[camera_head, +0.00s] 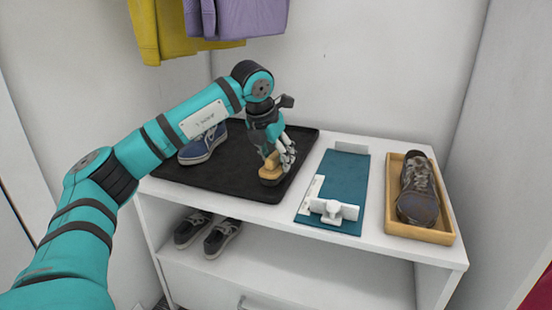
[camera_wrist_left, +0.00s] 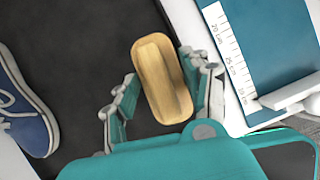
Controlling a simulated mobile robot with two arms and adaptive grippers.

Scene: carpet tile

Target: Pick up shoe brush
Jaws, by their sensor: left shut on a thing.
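The shoe brush (camera_head: 271,168) has a tan wooden back and a dark underside, and it is at the right part of the black tray (camera_head: 225,181). My left gripper (camera_head: 281,162) comes down over the brush and is shut on it. In the left wrist view the wooden back of the brush (camera_wrist_left: 162,79) lies between the two fingers of my left gripper (camera_wrist_left: 160,95). I cannot tell whether the brush touches the tray. My right gripper is not in view.
A blue shoe (camera_head: 204,146) sits on the tray, left of the brush. A teal board (camera_head: 342,178) with a white measuring piece lies to the right. A wooden tray (camera_head: 440,237) holds a brown shoe (camera_head: 417,190). Dark shoes (camera_head: 222,238) are on the lower shelf. Clothes hang above.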

